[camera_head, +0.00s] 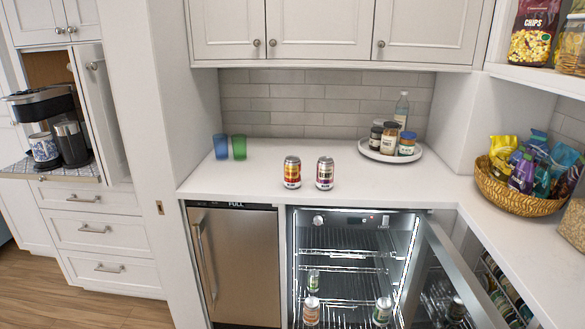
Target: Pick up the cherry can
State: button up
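Two cans stand upright side by side, a little apart, near the front edge of the counter. The left can (292,173) has red, orange and yellow bands. The right can (325,173) is white and dark purple-red, with lettering that may end in "ERRY". The print is too small to tell for certain which one is the cherry can. My gripper is not in view.
Blue (221,147) and green (239,147) cups and a round tray (366,151) of jars stand behind. A wicker basket (497,198) of snack bags is at right. The fridge door (445,280) is open below; several cans are inside. Counter around both cans is clear.

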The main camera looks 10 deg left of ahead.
aim_at(292, 180)
jog(key=i, duration=0.8)
jog(key=z, duration=0.45)
jog(key=k, duration=0.15)
jog(key=u, duration=2.9)
jog(key=i, duration=0.4)
jog(key=z, duration=0.05)
